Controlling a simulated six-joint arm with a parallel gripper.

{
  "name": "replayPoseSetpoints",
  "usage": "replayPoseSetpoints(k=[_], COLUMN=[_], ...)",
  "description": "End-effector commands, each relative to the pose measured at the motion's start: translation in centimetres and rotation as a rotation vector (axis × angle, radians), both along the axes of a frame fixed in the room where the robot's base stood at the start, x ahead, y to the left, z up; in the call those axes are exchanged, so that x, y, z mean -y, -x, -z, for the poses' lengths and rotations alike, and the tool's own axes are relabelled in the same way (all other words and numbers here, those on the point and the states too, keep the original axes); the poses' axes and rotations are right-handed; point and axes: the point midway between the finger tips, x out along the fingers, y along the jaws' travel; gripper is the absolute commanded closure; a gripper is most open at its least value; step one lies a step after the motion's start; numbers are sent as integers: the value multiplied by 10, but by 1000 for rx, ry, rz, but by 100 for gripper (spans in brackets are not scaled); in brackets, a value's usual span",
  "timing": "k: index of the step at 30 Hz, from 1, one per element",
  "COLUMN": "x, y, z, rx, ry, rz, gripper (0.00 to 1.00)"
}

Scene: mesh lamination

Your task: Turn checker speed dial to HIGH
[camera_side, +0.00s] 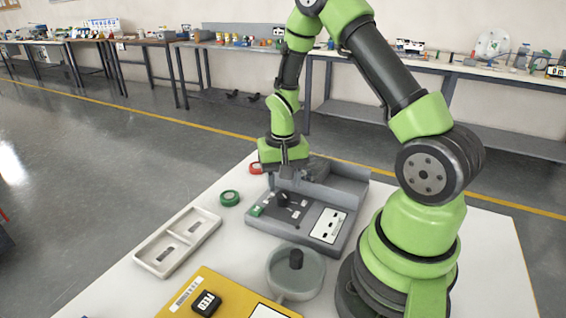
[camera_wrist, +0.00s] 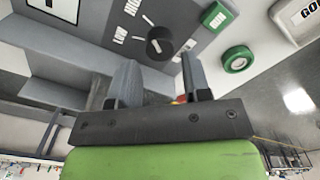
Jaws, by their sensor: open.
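The checker (camera_side: 333,198) is a grey machine with a dark control panel on the white table. Its speed dial (camera_wrist: 158,43) is a round dark knob with a light pointer mark, and labels LOW and HIGH show beside it in the wrist view. The dial (camera_side: 281,199) also shows small in the side view. My gripper (camera_wrist: 158,80) is open and empty, its two fingers apart, with the dial seen beyond the gap between the fingertips. In the side view my gripper (camera_side: 284,172) is above the back part of the checker. Contact with the dial cannot be told.
A green RUN button (camera_wrist: 215,17) is on the panel. A green ring (camera_side: 230,198) and a red ring (camera_side: 256,168) lie left of the checker. A white tray (camera_side: 205,216), a round grey dish (camera_side: 312,282) and a yellow board (camera_side: 235,292) stand nearer the front.

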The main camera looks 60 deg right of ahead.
Motion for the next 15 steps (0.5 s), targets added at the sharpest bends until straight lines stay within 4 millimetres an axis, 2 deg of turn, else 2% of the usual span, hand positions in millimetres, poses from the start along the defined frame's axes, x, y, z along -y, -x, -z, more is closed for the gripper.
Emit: replayPoseSetpoints(k=[3,7,10,15], x=[0,0,0,0], y=[-1,0,0,0], z=[-25,-46,-56,-62], rx=[6,4,3,0], ry=[2,2,2,0], rz=[0,1,1,1], gripper=[56,56,56,56])
